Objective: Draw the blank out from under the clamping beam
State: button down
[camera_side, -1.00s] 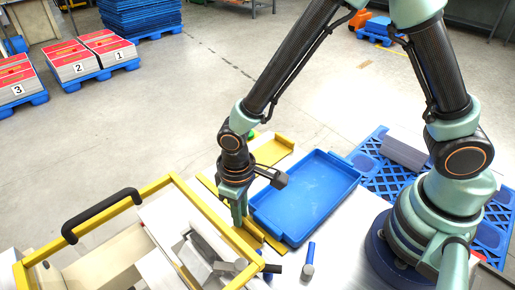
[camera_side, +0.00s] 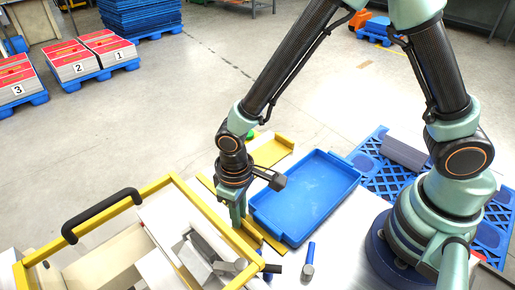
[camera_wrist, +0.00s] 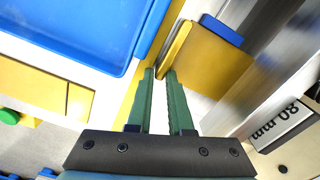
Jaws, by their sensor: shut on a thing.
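My gripper (camera_wrist: 160,74) has two green fingers closed at the upturned near edge of a gold-coloured sheet, which I take as the blank (camera_wrist: 207,62). The sheet extends right toward a bright grey metal bar, seemingly the clamping beam (camera_wrist: 262,72). A blue block (camera_wrist: 222,29) touches its far corner. How far the sheet reaches under the bar is hidden. In the side view my gripper (camera_side: 239,222) points down at the press's edge, beside the blue tray. The grey beam parts (camera_side: 205,252) lie left of it; the blank is not clearly visible there.
The blue tray (camera_side: 258,212) lies just right of my gripper. A yellow-framed guard with a black handle (camera_side: 100,214) stands left.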

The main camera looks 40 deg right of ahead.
jog(key=shift+w, duration=8.6)
jog(key=shift+w, duration=0.7)
jog(key=c, duration=0.8)
grip_release()
jog(key=shift+o, duration=0.2)
notch_tip(320, 180, up, 12)
